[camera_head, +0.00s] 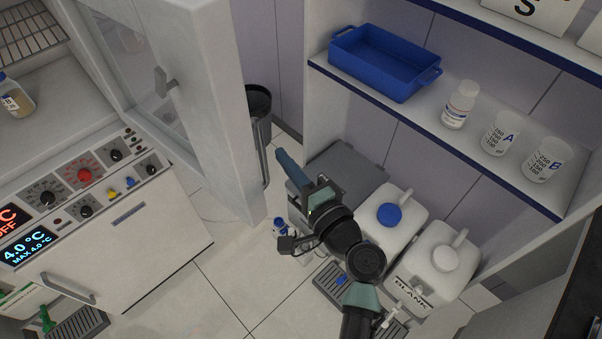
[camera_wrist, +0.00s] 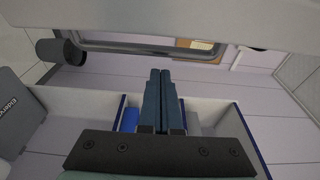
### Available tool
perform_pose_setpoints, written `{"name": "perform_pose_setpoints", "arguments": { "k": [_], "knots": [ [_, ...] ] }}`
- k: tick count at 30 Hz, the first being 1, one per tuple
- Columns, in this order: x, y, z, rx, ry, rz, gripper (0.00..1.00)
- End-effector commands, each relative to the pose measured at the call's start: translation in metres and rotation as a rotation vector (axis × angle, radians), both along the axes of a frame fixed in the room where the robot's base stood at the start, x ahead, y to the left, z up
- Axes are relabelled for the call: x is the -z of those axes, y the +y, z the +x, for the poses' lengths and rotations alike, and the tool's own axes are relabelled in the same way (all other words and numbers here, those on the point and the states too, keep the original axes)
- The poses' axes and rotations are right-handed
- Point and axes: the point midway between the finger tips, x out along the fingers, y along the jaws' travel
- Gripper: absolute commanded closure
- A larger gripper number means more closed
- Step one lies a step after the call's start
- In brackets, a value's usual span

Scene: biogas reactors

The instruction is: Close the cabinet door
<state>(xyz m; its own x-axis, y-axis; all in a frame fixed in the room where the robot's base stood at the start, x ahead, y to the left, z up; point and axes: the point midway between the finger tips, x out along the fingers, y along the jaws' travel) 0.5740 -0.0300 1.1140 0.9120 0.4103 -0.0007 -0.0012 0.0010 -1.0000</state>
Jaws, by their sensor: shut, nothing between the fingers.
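The cabinet door (camera_head: 205,75) stands open at the left of centre in the head view, a thick white panel with a glass window and a latch on its inner side. Its grey bar handle (camera_head: 264,165) is on the outer face, toward the shelves. My gripper (camera_head: 281,155) is shut and empty, its blue fingers just right of the handle; I cannot tell whether they touch. In the wrist view the shut fingers (camera_wrist: 160,75) point toward a grey bar, apparently the handle (camera_wrist: 140,48), below a white edge across the top.
The cabinet's opening (camera_head: 60,85) holds a wire rack and a bottle; a control panel (camera_head: 85,180) is below. A shelf unit (camera_head: 420,110) with a blue tray (camera_head: 385,62) and bottles stands right. White canisters (camera_head: 435,262) and a dark bin (camera_head: 258,105) stand near my arm.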

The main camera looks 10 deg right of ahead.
Motion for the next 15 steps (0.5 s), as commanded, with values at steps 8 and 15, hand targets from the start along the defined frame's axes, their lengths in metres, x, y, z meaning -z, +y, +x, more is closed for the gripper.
{"name": "perform_pose_setpoints", "arguments": {
  "k": [8, 15],
  "knots": [
    [-0.002, 0.025, -0.018, -0.001, 0.002, 0.0, 1.0],
    [0.0, 0.031, -0.024, 0.0, 0.0, -0.001, 1.0]
  ]
}}
